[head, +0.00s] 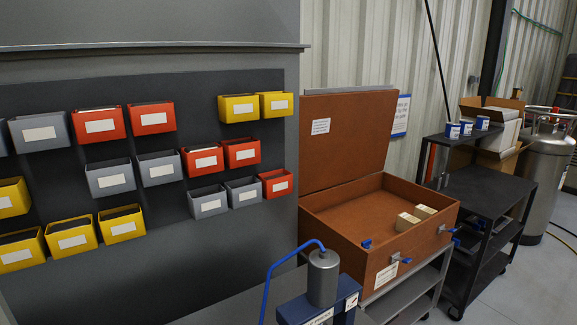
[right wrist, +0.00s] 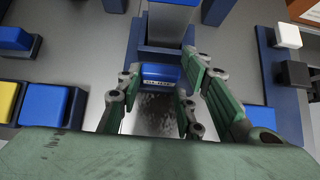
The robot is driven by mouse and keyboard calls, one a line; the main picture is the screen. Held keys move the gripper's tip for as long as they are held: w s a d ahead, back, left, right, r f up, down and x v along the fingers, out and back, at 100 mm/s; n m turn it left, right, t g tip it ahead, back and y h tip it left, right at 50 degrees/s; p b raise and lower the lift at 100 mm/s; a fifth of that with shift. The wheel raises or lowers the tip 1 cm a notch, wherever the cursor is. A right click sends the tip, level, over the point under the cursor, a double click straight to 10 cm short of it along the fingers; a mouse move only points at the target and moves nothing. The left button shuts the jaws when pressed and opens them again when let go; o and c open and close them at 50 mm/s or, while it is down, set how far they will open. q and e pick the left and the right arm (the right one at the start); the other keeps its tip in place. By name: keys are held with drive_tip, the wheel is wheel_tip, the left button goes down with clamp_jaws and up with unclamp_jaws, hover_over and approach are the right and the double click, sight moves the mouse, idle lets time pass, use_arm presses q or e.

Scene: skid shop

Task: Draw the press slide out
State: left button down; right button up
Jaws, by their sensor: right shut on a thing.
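The press (head: 322,280) shows at the bottom of the head view, with a grey cylinder on top, a blue body with white labels and a blue bent tube; its lower part is cut off. In the right wrist view, the press slide (right wrist: 160,74) shows a blue front with a small label, below a blue frame and a grey post. My right gripper (right wrist: 163,78) has its green-padded fingers on both sides of that blue front and is shut on it. A dark, mottled surface shows just below it between the fingers. My left gripper is in neither view.
In the head view, an open brown case (head: 340,235) stands right of the bin wall (head: 190,100).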

drive_tip(key=shift+s+d+f+p, duration=0.1)
drive_tip(key=shift+s+d+p, duration=0.15)
drive_tip(key=shift+s+d, duration=0.45)
drive_tip(key=shift+s+d+p, duration=0.25)
drive_tip(key=shift+s+d, duration=0.15)
drive_tip(key=shift+s, duration=0.55)
drive_tip(key=shift+s+d, duration=0.25)
drive_tip(key=shift+s, duration=0.15)
drive_tip(key=shift+s+d+p, duration=0.3)
drive_tip(key=shift+s+d, duration=0.35)
drive_tip(key=shift+s, duration=0.35)
drive_tip(key=o, duration=1)
drive_tip(key=shift+w, duration=0.1)
drive_tip(key=shift+c, duration=0.2)
